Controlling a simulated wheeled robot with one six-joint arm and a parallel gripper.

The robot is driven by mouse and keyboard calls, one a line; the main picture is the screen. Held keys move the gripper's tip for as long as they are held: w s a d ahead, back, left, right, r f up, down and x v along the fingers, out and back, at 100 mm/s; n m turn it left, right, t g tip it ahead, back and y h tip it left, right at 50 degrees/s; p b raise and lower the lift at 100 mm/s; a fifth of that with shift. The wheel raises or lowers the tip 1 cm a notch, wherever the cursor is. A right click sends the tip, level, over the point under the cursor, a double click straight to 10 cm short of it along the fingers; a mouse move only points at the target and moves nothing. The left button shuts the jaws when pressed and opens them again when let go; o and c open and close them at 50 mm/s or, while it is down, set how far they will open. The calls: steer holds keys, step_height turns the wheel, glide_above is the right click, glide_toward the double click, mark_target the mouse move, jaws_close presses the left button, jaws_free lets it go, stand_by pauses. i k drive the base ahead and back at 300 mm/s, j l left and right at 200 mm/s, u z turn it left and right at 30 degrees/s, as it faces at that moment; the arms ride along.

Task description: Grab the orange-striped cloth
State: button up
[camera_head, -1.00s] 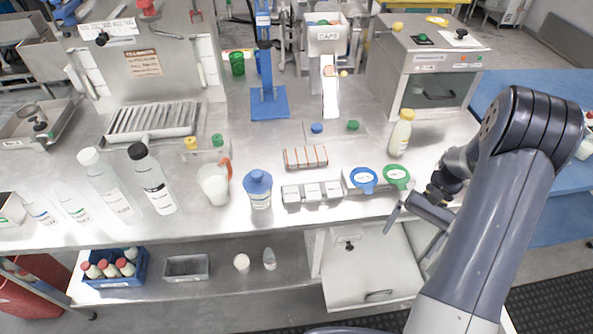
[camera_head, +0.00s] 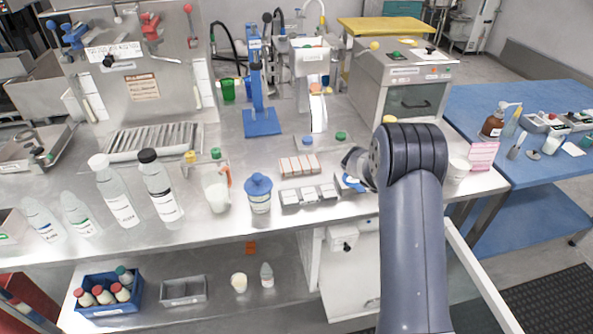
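The orange-striped cloth (camera_head: 300,165) is a small, flat white piece with orange stripes, folded or stacked. It lies on the steel worktop, in front of a blue and a green cap. My arm reaches in from the lower right. The wrist end with my gripper (camera_head: 356,160) is just right of the cloth and appears apart from it. The arm's large rounded joint hides most of the gripper, and I cannot make out the fingers or any gap between them.
A grey compartment tray (camera_head: 309,196) sits just in front of the cloth. A blue-lidded jar (camera_head: 259,194) and a jug (camera_head: 215,187) stand to its left. A blue stand (camera_head: 262,122) rises behind. A grey box machine (camera_head: 401,80) is at the back right.

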mark_target(305, 164)
steer(key=i+j+u, duration=0.3)
steer(key=j, duration=0.3)
steer(key=i+j+u, duration=0.3)
steer(key=i+j, duration=0.15)
steer(key=i, duration=0.1)
